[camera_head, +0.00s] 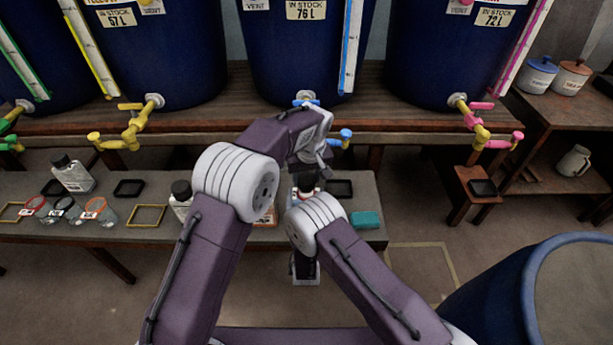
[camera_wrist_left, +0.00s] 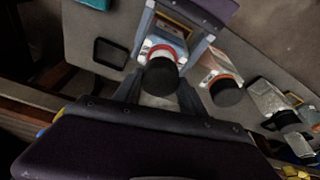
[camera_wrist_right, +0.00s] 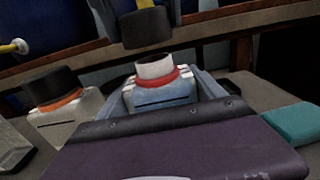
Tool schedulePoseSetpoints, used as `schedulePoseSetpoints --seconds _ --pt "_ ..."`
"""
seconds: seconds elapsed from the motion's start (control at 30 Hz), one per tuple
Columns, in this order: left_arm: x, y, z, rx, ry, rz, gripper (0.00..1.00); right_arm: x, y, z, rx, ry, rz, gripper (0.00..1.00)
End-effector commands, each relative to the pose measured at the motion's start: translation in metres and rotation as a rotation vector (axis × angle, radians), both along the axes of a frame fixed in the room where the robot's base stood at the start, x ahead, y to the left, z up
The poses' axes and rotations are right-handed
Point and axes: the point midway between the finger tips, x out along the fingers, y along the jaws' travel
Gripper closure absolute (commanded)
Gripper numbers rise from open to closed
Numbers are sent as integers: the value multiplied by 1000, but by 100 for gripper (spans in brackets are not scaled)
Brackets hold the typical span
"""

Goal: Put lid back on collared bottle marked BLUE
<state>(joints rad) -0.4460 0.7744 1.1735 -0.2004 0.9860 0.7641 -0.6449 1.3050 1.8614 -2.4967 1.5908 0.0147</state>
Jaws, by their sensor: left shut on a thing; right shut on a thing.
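The collared bottle (camera_wrist_right: 160,95) has a red collar, a pale body and an uncovered white neck. My right gripper (camera_wrist_right: 163,86) is shut on its body, one finger on each side. The bottle also shows in the left wrist view (camera_wrist_left: 166,40), partly behind the lid. The black lid (camera_wrist_right: 147,28) hangs above the neck, apart from it and slightly left in the right wrist view. My left gripper (camera_wrist_left: 160,92) is shut on this lid (camera_wrist_left: 160,77). In the head view my left gripper (camera_head: 312,165) is over the bench, and my arms hide most of the bottle. I cannot read a BLUE mark.
An orange-collared bottle (camera_wrist_right: 66,108) with a black lid stands close beside. Another bottle (camera_head: 72,175) and several ring-collared glass vessels stand at the bench's left. A teal block (camera_head: 367,220) lies at the bench's right. Blue vats (camera_head: 310,55) with coloured taps stand behind.

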Motion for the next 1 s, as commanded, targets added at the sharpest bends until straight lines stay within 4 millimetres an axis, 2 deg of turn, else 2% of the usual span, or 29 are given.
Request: schedulePoseSetpoints --seconds 0.47,1.0 --pt "0 0 -18 1 0 -1 95 0 0 0 0 0 0 95" --pt "0 0 -19 0 0 0 95 0 0 0 0 0 0 95"
